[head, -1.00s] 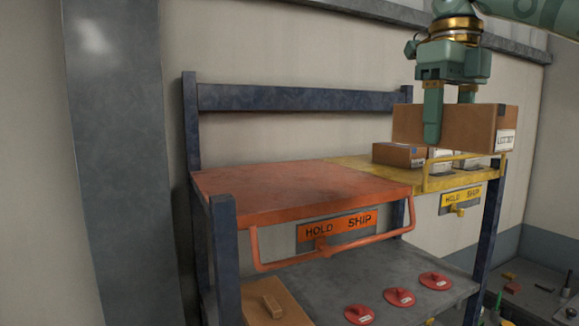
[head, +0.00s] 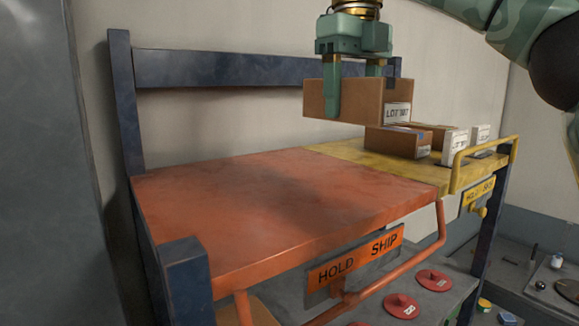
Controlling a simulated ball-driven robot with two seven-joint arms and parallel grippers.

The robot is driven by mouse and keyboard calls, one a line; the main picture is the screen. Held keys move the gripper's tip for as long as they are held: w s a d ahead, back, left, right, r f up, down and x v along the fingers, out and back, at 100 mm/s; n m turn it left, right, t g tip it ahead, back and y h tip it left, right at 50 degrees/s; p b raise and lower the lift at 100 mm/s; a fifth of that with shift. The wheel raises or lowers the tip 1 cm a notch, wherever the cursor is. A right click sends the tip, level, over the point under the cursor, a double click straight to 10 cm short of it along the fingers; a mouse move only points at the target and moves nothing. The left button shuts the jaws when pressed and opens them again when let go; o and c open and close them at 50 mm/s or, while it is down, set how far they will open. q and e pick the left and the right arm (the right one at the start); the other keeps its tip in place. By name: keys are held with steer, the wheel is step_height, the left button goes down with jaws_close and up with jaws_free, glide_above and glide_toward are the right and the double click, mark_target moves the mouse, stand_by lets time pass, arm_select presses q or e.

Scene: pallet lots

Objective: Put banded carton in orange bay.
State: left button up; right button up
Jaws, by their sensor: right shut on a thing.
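My right gripper (head: 355,88) comes down from the top and is shut on a brown carton (head: 362,103) with a white lot label on its right end. The carton is held in the air, above the back of the shelf near where orange meets yellow. A band on it cannot be made out. The orange bay (head: 250,210) is a flat, empty orange shelf top, left of the carton, with a HOLD SHIP sign (head: 355,268) on its front. My left gripper is not in view.
The yellow bay (head: 365,157) on the right holds another brown carton (head: 398,140) and white boxes (head: 457,142). Blue posts (head: 187,285) and a back rail (head: 230,70) frame the shelf. Red discs (head: 401,306) lie on the lower shelf. A yellow rail (head: 483,160) edges the yellow bay.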

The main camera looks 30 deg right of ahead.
mark_target(332, 120)
steer(key=a, duration=0.1)
steer(key=w+a+f, duration=0.1)
steer(key=shift+w+a+f, duration=0.1)
steer(key=shift+a+f, duration=0.1)
steer(key=shift+a, duration=0.1)
steer(key=w+a+f, duration=0.1)
steer(key=f, duration=0.1)
steer(key=w+a+f, duration=0.1)
steer(key=w+a, duration=0.1)
steer(key=shift+f, duration=0.4)
steer(key=shift+w+a+f, duration=0.35)
steer(key=shift+w+f, duration=0.05)
steer(key=shift+f, duration=0.2)
steer(key=shift+w+a+f, duration=0.3)
steer(key=shift+w+f, duration=0.1)
steer(key=shift+f, duration=0.2)
steer(key=f, duration=0.1)
steer(key=s+f, duration=0.1)
steer(key=f, duration=0.1)
steer(key=shift+a, duration=0.2)
steer(key=shift+w, duration=0.25)
steer(key=shift+w+f, duration=0.1)
steer(key=shift+w, duration=0.05)
steer(key=o, duration=1.1)
steer(key=shift+d, duration=0.1)
steer(key=shift+c, duration=0.2)
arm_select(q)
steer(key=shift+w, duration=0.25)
arm_select(e)
steer(key=shift+s, duration=0.2)
